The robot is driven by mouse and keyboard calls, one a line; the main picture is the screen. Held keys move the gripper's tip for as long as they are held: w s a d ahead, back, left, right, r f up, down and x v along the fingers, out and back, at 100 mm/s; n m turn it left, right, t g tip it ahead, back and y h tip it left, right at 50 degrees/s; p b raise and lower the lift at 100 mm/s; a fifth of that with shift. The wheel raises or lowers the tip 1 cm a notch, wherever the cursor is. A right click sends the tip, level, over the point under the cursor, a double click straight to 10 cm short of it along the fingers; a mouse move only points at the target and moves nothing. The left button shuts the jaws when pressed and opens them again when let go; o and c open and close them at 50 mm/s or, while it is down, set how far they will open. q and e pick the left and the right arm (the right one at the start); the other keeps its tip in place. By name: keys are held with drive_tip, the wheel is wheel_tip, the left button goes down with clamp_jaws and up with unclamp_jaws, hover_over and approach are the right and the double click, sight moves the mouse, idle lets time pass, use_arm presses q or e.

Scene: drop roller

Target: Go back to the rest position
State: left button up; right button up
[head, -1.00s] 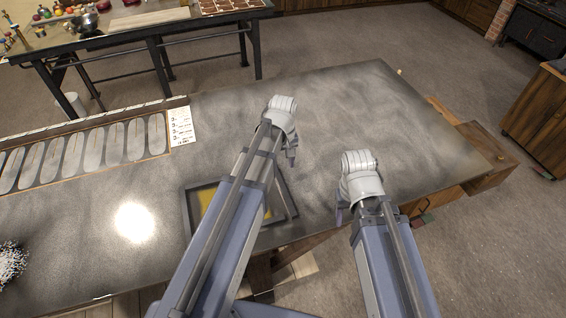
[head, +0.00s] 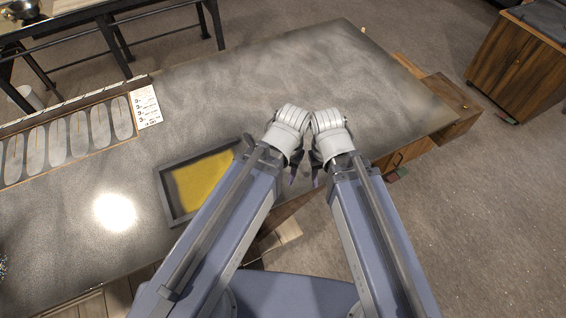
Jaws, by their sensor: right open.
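My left gripper (head: 292,176) and my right gripper (head: 314,178) are close together near the front edge of the grey worktable (head: 250,95). Their wrists are nearly side by side. Only small dark finger parts show below each wrist, pointing down. The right gripper is open, and I see nothing held in it. The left gripper's fingers are mostly hidden by its wrist, so its opening cannot be made out.
A dark-framed tray with a yellow bottom (head: 203,183) lies on the table, left of my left arm. A rack of grey oval pieces (head: 78,135) and a white printed card (head: 146,106) are at the left. A wooden cabinet (head: 520,65) stands at the right. The table's far middle is clear.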

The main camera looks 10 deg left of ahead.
use_arm(q)
wheel_tip(320, 180, down, 10)
drive_tip(key=b, duration=1)
drive_tip(key=shift+r, duration=0.15)
drive_tip(key=shift+c, duration=0.4)
